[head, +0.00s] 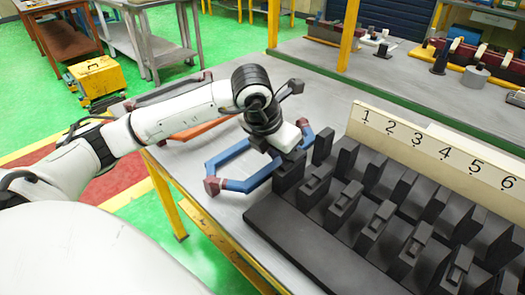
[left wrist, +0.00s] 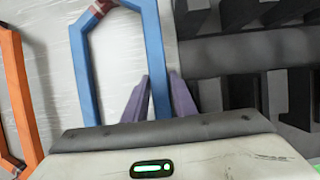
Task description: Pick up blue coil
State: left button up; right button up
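The blue coil (head: 236,186) is a long frame with blue sides and dark red ends, near the table's front-left edge, left of the black slotted stator block (head: 330,225). My left gripper reaches over its right part in the head view, and the arm hides some of it. In the left wrist view, the right side of the blue coil (left wrist: 152,40) runs between the purple fingers of my left gripper (left wrist: 160,85). I cannot tell whether the coil is clear of the table. My right gripper is not seen.
A numbered board (head: 440,150) stands behind the stator's teeth. Bare grey table (head: 320,90) lies behind my gripper.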

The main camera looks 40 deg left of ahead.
pick_arm(q)
grip_shut()
jog(key=shift+r, duration=0.1)
